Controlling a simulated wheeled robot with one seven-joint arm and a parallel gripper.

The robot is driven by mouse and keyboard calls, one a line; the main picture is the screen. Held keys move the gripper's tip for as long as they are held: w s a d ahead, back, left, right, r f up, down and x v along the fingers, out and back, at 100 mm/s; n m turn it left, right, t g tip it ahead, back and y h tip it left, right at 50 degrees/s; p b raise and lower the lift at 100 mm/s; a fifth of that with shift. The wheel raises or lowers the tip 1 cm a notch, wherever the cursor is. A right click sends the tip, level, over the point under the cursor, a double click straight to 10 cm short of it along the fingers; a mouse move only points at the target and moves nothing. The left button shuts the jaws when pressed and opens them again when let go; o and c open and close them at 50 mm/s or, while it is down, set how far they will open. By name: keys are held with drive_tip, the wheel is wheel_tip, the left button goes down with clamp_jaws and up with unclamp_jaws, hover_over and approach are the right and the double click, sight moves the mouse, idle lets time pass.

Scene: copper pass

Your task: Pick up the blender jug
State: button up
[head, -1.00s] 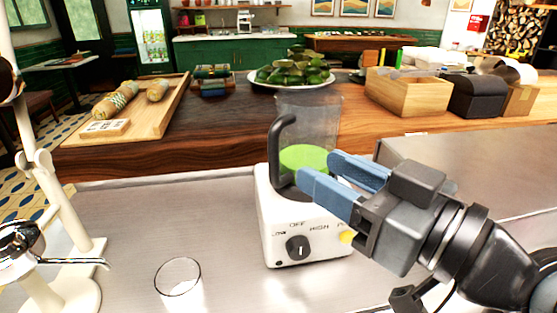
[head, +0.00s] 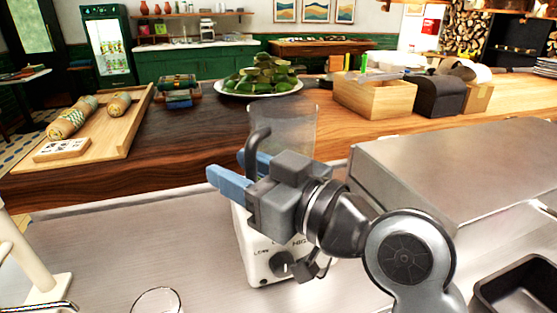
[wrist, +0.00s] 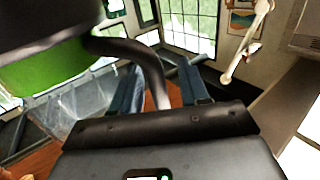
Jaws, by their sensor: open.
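The blender jug (head: 295,122) is clear with a black handle (head: 259,140) and stands on the white blender base (head: 262,262). Its lower part is hidden behind my gripper in the head view. The black handle (wrist: 148,62) runs down between my two blue fingers. My gripper (head: 228,167) is open, level with the handle's lower part, its fingers pointing left. In the wrist view my gripper (wrist: 158,68) has a finger on each side of the handle, and I cannot tell whether either touches it.
A glass (head: 158,300) stands at the front left, near a white stand (head: 35,275). A steel box (head: 450,165) is close on the right. Behind are a wooden tray (head: 105,140), a plate of green produce (head: 262,82) and a wooden box (head: 374,98).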

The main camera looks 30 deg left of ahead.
drive_tip(key=shift+c, duration=0.4)
clamp_jaws()
idle(1.0)
